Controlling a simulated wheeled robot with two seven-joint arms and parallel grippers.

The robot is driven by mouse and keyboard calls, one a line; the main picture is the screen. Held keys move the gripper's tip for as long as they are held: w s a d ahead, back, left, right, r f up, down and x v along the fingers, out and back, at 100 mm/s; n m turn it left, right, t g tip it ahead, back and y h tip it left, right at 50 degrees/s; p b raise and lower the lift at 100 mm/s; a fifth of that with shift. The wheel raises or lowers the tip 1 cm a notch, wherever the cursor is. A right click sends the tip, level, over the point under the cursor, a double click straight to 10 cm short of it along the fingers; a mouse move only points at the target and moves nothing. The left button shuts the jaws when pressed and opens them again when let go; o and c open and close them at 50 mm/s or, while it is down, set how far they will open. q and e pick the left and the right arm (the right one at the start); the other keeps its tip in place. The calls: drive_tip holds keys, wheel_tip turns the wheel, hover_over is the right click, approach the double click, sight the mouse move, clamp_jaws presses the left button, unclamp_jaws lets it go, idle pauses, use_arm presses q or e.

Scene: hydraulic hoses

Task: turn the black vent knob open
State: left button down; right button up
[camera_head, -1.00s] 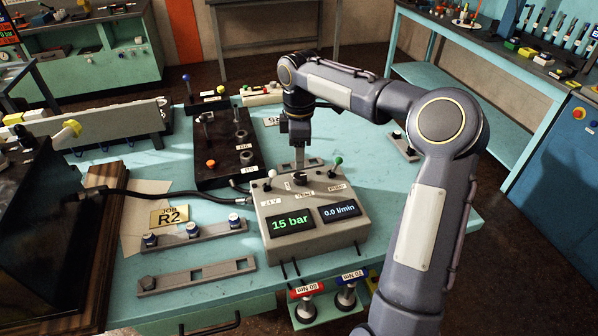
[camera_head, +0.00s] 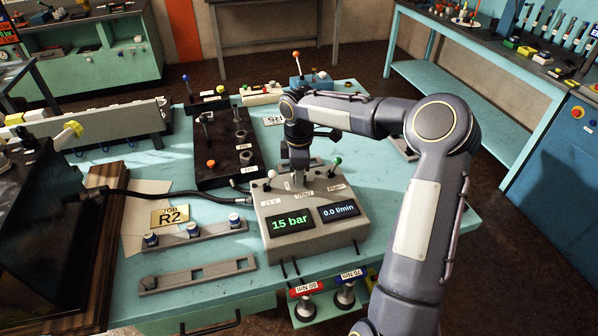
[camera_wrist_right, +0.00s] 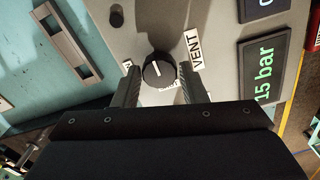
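The black vent knob (camera_wrist_right: 158,71) is on the top of the grey control box (camera_head: 310,246), beside the VENT label (camera_wrist_right: 193,49). A white line on the knob points toward the upper left in the right wrist view. My right gripper (camera_head: 298,184) is low over the box, pointing down, and hides the knob in the head view. In the right wrist view my right gripper (camera_wrist_right: 165,84) is open, one finger on each side of the knob, with a gap showing on both sides. My left gripper is out of view.
A black manifold block (camera_head: 215,180) stands behind left.

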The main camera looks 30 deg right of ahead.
drive_tip(key=c, duration=0.6)
drive_tip(key=shift+o, duration=0.2)
drive_tip(key=shift+m, duration=0.4)
drive_tip(key=m+b, duration=0.1)
drive_tip(key=m, duration=0.1)
drive_tip(key=shift+w+m, duration=0.1)
drive_tip(key=shift+m, duration=0.3)
drive_tip(key=m, duration=0.3)
drive_tip(key=shift+m+b, duration=0.4)
drive_tip(key=m, duration=1)
drive_tip(key=shift+d+b, duration=0.1)
drive_tip(key=shift+b, duration=0.2)
drive_tip(key=shift+m, duration=0.4)
